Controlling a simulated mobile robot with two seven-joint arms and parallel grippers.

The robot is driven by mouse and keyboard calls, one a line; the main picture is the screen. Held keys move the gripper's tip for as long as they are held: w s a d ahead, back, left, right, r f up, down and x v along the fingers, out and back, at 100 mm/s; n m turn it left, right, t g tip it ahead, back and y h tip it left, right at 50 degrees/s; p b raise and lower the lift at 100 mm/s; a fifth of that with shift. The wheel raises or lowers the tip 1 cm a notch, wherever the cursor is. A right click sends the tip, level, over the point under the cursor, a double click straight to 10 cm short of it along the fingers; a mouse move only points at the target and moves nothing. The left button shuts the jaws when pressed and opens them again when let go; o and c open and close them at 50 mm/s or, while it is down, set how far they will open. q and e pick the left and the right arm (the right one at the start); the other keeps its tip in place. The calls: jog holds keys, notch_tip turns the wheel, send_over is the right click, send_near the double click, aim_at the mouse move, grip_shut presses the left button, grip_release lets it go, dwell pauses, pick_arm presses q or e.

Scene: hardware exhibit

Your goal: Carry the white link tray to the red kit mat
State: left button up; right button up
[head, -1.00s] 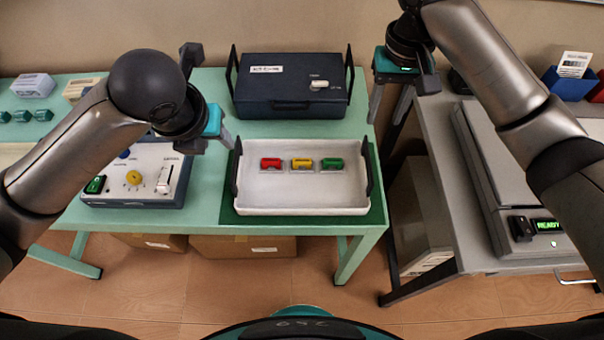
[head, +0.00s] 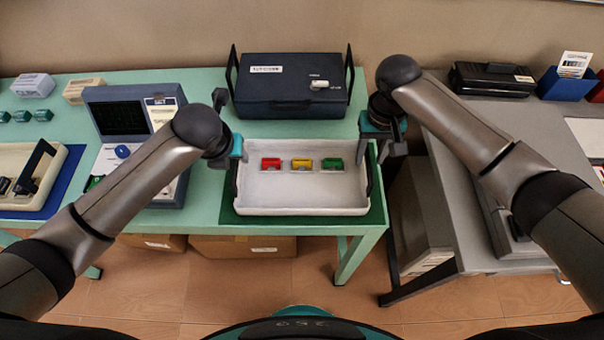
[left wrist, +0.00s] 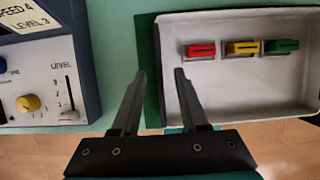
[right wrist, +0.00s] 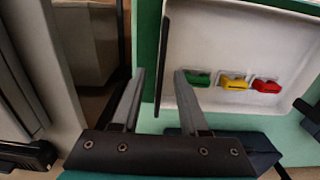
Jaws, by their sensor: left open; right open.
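The white link tray (head: 300,198) sits on a dark green mat (head: 377,208) on the light green table and holds red, yellow and green links in a row. It has black end handles. No red mat is in view.
A dark blue case (head: 290,90) stands just behind the tray. A control box (head: 125,160) is at its left, with another tray on a blue mat (head: 70,180) farther left. A grey table (head: 450,170) stands right, across a gap.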

pick_arm(q)
jog(key=shift+x, duration=0.9)
pick_arm(e)
jog(key=shift+f, duration=0.9)
pick_arm(q)
grip_shut()
pick_arm(e)
grip_shut()
pick_arm(q)
jog(key=shift+r, duration=0.1)
